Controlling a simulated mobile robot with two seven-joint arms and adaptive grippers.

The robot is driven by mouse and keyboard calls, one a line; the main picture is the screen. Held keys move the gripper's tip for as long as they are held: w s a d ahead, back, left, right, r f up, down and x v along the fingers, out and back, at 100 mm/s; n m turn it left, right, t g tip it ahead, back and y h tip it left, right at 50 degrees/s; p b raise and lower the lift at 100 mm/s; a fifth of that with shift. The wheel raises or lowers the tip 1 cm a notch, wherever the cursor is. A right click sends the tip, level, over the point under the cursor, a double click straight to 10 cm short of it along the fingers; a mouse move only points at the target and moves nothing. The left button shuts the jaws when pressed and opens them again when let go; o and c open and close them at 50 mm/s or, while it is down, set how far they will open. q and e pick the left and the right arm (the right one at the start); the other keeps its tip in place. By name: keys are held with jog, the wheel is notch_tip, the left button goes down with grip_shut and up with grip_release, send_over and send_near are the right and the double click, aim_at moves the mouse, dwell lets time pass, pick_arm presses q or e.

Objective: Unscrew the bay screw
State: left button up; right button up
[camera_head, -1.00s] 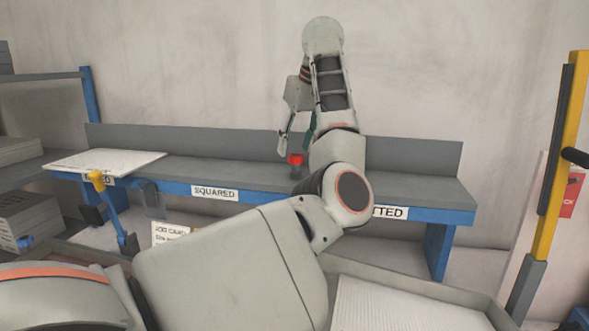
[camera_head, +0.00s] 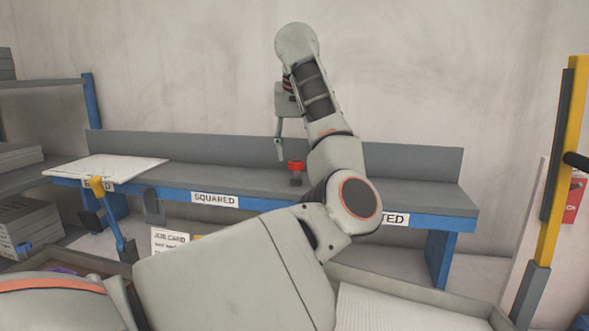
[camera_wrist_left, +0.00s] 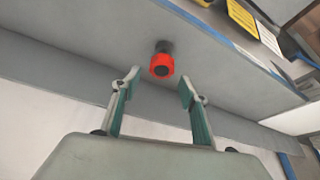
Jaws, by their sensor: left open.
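The bay screw has a red head on a dark base and stands on the grey bench top. It shows in the head view (camera_head: 297,167) and in the left wrist view (camera_wrist_left: 161,64). My left gripper (camera_head: 279,150) hangs above the bench, to the left of the screw in the head view. In the left wrist view my left gripper (camera_wrist_left: 160,80) is open, its two fingers apart with teal inner pads. The red head lies just beyond the fingertips, roughly between them, with nothing held. My right gripper is not in view.
The grey bench (camera_head: 235,180) has a blue front edge with labels such as SQUARED (camera_head: 215,199). A white sheet (camera_head: 105,168) lies at its left end. A blue lever with a yellow top (camera_head: 97,185) stands in front. A yellow post (camera_head: 560,170) rises at the right.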

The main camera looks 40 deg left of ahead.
aim_at(296, 162)
pick_arm(q)
jog(key=shift+f+b, duration=1.55)
jog(key=shift+f, duration=1.05)
jog(key=shift+r, duration=0.1)
jog(key=c, duration=1.1)
jog(key=shift+c, duration=0.4)
